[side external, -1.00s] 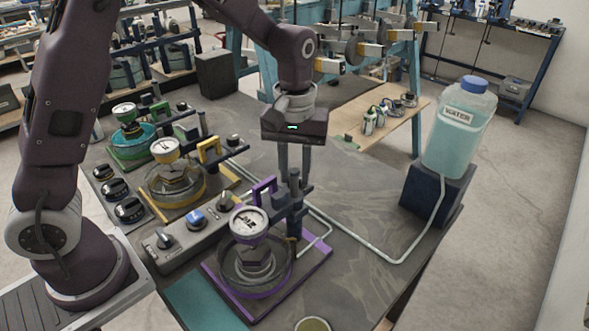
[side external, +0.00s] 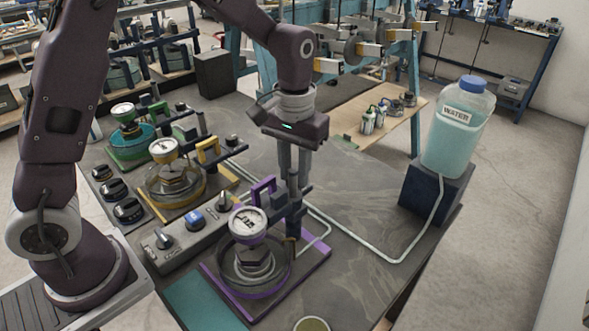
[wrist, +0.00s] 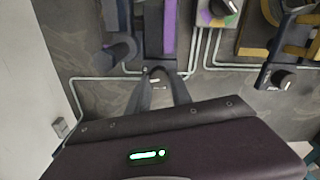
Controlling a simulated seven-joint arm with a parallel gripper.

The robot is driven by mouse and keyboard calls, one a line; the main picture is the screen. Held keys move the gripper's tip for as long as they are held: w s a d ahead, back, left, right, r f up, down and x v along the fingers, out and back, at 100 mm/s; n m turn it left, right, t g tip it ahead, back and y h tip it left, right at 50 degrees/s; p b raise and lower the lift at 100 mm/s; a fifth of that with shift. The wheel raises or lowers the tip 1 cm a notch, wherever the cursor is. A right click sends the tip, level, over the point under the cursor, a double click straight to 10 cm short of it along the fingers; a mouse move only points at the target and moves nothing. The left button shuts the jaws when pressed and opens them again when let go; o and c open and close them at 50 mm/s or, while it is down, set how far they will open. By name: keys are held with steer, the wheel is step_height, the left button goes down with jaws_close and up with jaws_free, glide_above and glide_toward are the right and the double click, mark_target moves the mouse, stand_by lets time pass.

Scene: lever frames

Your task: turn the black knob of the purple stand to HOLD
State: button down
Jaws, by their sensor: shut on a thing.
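The purple stand (side external: 316,264) is at the front of the bench in the side view, with a round gauge (side external: 248,222), a purple handle and a clear ring-shaped vessel. In the wrist view its dark post and purple part (wrist: 169,28) are at the top. My gripper (wrist: 157,80) points down behind the stand. Its fingers close together around the small black knob (wrist: 157,72), which is mostly hidden between them. In the side view the stand's dark post covers the fingertips and the knob. The HOLD mark cannot be read.
A yellow stand (side external: 208,183) and a green stand (side external: 112,153) stand behind to the left. A grey box with selector knobs (side external: 156,262) is left of the purple stand.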

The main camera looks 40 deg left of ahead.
steer(key=c, duration=1.4)
jaws_free()
steer(key=shift+c, duration=0.2)
step_height(320, 180, up, 7)
steer(key=shift+r, duration=0.1)
steer(key=s+a+r+m+t, duration=0.1)
steer(key=s+r+t, duration=0.1)
steer(key=s+r, duration=0.35)
steer(key=s+a+r+t, duration=0.1)
steer(key=s+a+r, duration=0.15)
steer(key=s, duration=0.55)
steer(key=s+f+m+t, duration=0.1)
steer(key=s+f+t, duration=0.1)
steer(key=s, duration=0.7)
steer(key=shift+s+a+m+t, duration=0.25)
steer(key=shift+s+m+t, duration=0.05)
steer(key=shift+s+m, duration=0.1)
